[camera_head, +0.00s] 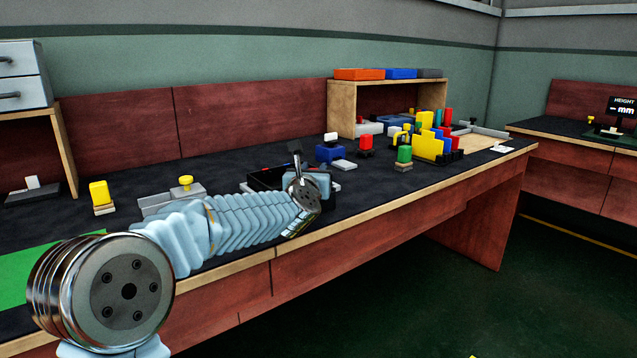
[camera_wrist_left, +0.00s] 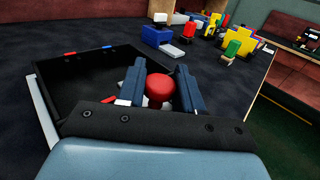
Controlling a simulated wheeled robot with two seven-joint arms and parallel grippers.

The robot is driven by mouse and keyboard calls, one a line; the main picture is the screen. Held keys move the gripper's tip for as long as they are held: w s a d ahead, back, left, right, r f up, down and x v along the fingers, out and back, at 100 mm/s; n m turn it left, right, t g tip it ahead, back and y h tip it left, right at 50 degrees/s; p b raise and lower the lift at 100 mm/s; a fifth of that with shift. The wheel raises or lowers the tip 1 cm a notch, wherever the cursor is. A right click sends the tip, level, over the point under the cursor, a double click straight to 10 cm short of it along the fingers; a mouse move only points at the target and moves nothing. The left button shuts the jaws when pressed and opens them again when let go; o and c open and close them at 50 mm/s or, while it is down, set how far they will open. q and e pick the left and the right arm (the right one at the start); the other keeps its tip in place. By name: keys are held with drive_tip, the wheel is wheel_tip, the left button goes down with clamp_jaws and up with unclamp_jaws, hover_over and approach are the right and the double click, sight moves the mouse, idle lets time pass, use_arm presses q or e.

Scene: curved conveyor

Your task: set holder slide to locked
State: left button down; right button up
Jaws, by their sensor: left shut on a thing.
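A red round-topped knob (camera_wrist_left: 160,86) stands between the two dark blue fingers of my left gripper (camera_wrist_left: 160,77) in the left wrist view. The gripper is shut on this knob. It is at the right side of a black shallow tray-like holder (camera_wrist_left: 85,55), whose far rim carries a small red mark and a small blue mark. In the head view the black holder (camera_head: 258,179) lies on the bench, partly hidden behind my left arm. The fingertips and knob are hidden there. I cannot tell the slide's position. My right gripper is out of view.
A blue block (camera_head: 330,153) with a white top and a red piece (camera_head: 366,144) stand beyond the holder. Yellow stepped blocks (camera_head: 430,145) and a green piece (camera_head: 404,154) stand further right. A grey block with a yellow knob (camera_head: 186,184) is to the left.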

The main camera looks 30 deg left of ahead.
use_arm(q)
drive_tip(key=shift+a+r, duration=0.2)
drive_tip(key=shift+r, duration=0.15)
drive_tip(key=c, duration=0.8)
unclamp_jaws()
drive_tip(key=shift+f, duration=0.15)
drive_tip(key=shift+s+d, duration=0.1)
drive_tip(key=shift+s, duration=0.1)
drive_tip(key=v, duration=1.3)
drive_tip(key=shift+s+d+f+b, duration=0.1)
drive_tip(key=shift+s+b, duration=0.05)
drive_tip(key=shift+b, duration=0.2)
